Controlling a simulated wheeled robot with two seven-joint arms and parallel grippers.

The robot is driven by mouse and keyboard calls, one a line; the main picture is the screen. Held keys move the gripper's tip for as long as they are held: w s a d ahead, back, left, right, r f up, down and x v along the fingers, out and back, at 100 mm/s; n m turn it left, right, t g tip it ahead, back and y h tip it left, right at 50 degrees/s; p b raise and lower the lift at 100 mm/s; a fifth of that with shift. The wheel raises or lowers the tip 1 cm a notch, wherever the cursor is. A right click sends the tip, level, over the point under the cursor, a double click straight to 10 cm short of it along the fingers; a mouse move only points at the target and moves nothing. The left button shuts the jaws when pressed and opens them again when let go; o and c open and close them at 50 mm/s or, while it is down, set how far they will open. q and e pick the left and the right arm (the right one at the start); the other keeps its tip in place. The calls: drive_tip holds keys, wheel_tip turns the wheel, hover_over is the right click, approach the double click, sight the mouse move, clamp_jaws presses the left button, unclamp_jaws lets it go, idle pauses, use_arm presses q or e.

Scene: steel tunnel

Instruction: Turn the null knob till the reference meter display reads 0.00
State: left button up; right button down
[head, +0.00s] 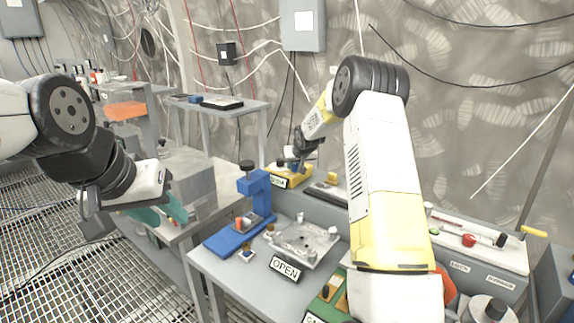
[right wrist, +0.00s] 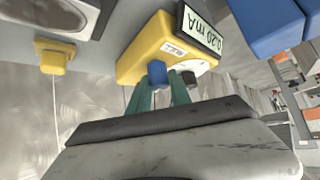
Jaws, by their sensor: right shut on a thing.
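The yellow reference meter (head: 292,174) stands at the back of the bench in the head view. In the right wrist view the meter (right wrist: 143,47) has a tilted display (right wrist: 202,30) that appears to read 0.20 mA. A blue knob (right wrist: 157,73) and a dark knob (right wrist: 189,78) stick out of its front. My right gripper (right wrist: 160,97) is at the meter, its teal fingers shut around the blue knob. In the head view my right gripper (head: 298,163) is mostly hidden by its wrist. My left gripper (head: 160,213) is open and empty, left of the bench.
A blue press (head: 254,196) and a metal plate (head: 303,240) with an OPEN sign (head: 285,269) stand on the bench. A green device (head: 328,298) is at the front, partly behind my right arm. A grey case (head: 485,258) is at the right.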

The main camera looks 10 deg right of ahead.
drive_tip(key=n+y, duration=0.2)
drive_tip(key=n+g+y, duration=0.1)
drive_tip(key=n, duration=0.2)
drive_tip(key=shift+d+f+y, duration=0.1)
drive_tip(key=shift+d+y, duration=0.1)
drive_tip(key=shift+y, duration=0.2)
drive_tip(key=n+g+y, duration=0.2)
drive_tip(key=n, duration=0.2)
drive_tip(key=shift+a, duration=0.1)
drive_tip(key=shift+n+g+y, duration=0.6)
drive_tip(key=shift+n, duration=0.3)
drive_tip(key=c, duration=1.2)
unclamp_jaws()
drive_tip(key=v, duration=0.7)
drive_tip(key=shift+s+d+r, duration=0.1)
drive_tip(key=shift+d+r, duration=0.15)
drive_tip(key=shift+r, duration=0.05)
